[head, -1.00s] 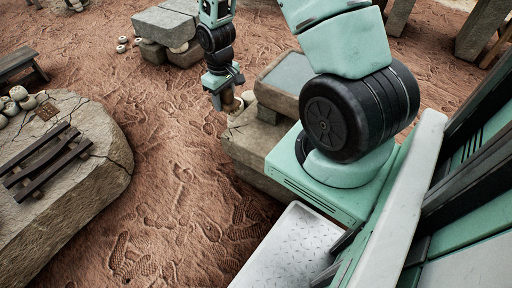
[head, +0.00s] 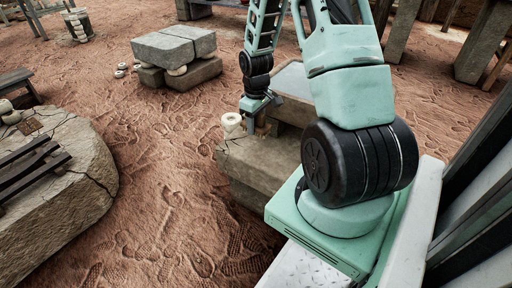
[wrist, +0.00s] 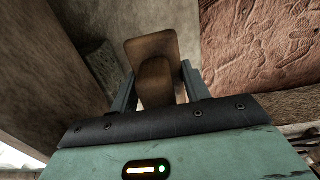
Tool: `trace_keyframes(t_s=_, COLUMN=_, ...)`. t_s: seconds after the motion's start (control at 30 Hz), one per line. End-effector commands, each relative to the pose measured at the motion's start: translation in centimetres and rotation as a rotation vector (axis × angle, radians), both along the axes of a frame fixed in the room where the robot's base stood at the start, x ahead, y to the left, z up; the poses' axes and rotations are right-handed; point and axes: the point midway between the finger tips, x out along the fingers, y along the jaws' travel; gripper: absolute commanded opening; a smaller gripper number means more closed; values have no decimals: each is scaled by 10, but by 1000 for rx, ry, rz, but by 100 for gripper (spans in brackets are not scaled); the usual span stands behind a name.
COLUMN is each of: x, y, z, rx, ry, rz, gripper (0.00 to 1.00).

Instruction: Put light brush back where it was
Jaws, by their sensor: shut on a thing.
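The light brush is a brown wooden piece (wrist: 152,50) with a narrower part pointing toward me in the wrist view. My gripper (wrist: 158,84) is shut on it, with one dark finger on each side. In the head view my gripper (head: 259,108) points down over the near left part of a stone block (head: 250,158), just right of a pale round pot-like thing (head: 232,124). Only a small brown bit of the brush shows there, low between the fingers. I cannot tell whether the brush touches the stone.
A raised block with a grey top (head: 292,80) stands right behind the gripper. A large cracked stone (head: 85,185) with dark wooden slats (head: 30,170) lies at left. Stacked grey slabs (head: 172,48) stand farther back. Footprinted red ground (head: 165,200) between them is open.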

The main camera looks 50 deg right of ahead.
Motion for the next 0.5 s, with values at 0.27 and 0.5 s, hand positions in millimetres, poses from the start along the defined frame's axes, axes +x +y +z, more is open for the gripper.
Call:
trace_keyframes(t_s=0.27, x=0, y=1, z=-38, rx=1, ry=1, rz=0, gripper=10)
trace_keyframes(t_s=0.5, x=0, y=0, z=-75, rx=1, ry=1, rz=-1, gripper=10)
